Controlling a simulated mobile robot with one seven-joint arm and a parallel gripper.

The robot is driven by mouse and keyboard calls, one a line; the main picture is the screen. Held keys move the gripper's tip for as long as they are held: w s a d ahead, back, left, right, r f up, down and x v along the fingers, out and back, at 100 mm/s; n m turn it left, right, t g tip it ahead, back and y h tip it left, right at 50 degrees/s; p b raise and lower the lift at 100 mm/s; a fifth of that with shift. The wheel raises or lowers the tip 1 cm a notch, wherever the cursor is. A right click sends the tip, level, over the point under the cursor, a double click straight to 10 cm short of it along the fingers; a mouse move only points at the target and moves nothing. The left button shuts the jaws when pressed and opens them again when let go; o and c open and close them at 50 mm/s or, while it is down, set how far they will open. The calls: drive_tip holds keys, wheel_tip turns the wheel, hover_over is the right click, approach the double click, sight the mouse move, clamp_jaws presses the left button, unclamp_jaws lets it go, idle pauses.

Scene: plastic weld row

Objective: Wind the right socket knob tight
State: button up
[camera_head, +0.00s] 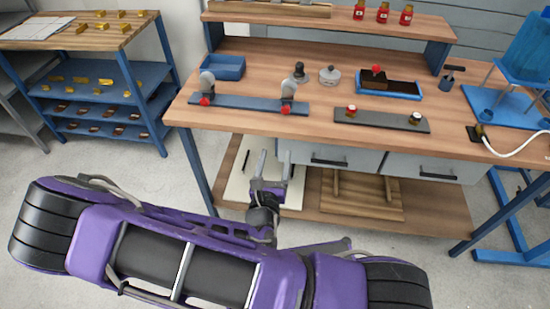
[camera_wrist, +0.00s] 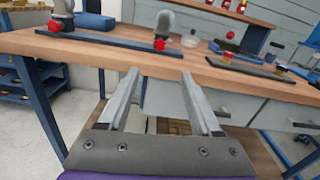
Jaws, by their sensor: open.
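A long blue bar (camera_head: 245,103) lies along the front of the workbench and carries two upright grey pipe-like sockets. The left socket (camera_head: 207,80) has a red knob (camera_head: 204,100) at its front; the right socket (camera_head: 288,89) has a red knob (camera_head: 285,110) at its front. In the wrist view the right red knob (camera_wrist: 159,45) shows just beyond and above my fingertips, with the right socket (camera_wrist: 165,22) above it. My gripper (camera_head: 273,160) is open and empty, in front of the bench edge, below the bar and apart from the knob. It also shows in the wrist view (camera_wrist: 160,76).
A dark grey bar (camera_head: 380,121) with a red-topped and a pale-topped knob lies to the right. A blue tray (camera_head: 390,94) with a dark block is behind it. The bench front edge and grey drawers (camera_head: 335,158) stand close before my gripper.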

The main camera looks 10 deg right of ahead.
drive_tip(key=m+b, duration=0.3)
drive_tip(key=b, duration=0.1)
approach(285, 111)
drive_tip(key=x, duration=0.8)
drive_tip(key=shift+w+d, duration=0.15)
idle(0.3)
drive_tip(key=shift+m, duration=0.3)
clamp_jaws()
